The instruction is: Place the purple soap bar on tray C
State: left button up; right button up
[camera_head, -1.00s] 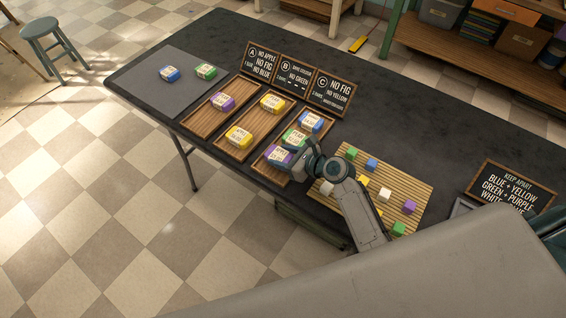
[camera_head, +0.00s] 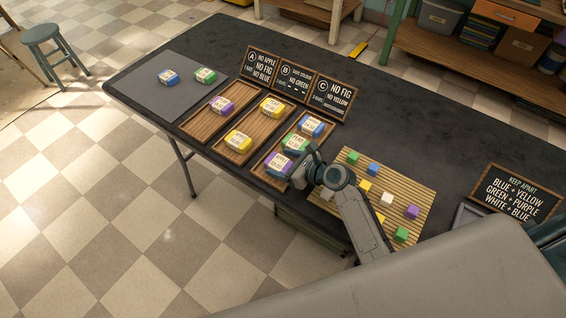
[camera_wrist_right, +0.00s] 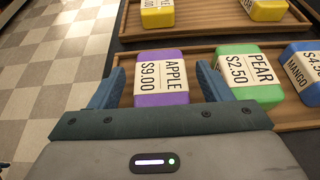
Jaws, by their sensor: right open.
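The purple soap bar (camera_head: 276,161), labelled APPLE $9.00, lies at the front end of tray C (camera_head: 262,173). It also shows in the right wrist view (camera_wrist_right: 161,99). My right gripper (camera_head: 295,173) is open at the front right of this bar. In the right wrist view its fingers (camera_wrist_right: 160,72) stand apart on either side of the bar, with gaps visible. A green PEAR bar (camera_head: 295,143) and a blue MANGO bar (camera_head: 311,126) lie behind it in the same tray. My left gripper is out of view.
Tray A (camera_head: 197,127) holds another purple bar (camera_head: 221,105); tray B (camera_head: 224,148) holds two yellow bars. A blue bar (camera_head: 168,76) and a green bar (camera_head: 205,75) lie on the grey mat (camera_head: 178,98). A slatted board (camera_head: 408,177) with small coloured cubes is at the right.

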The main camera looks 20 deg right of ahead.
jog(key=v, duration=1.2)
jog(key=shift+f+b, duration=0.1)
jog(key=shift+b, duration=0.2)
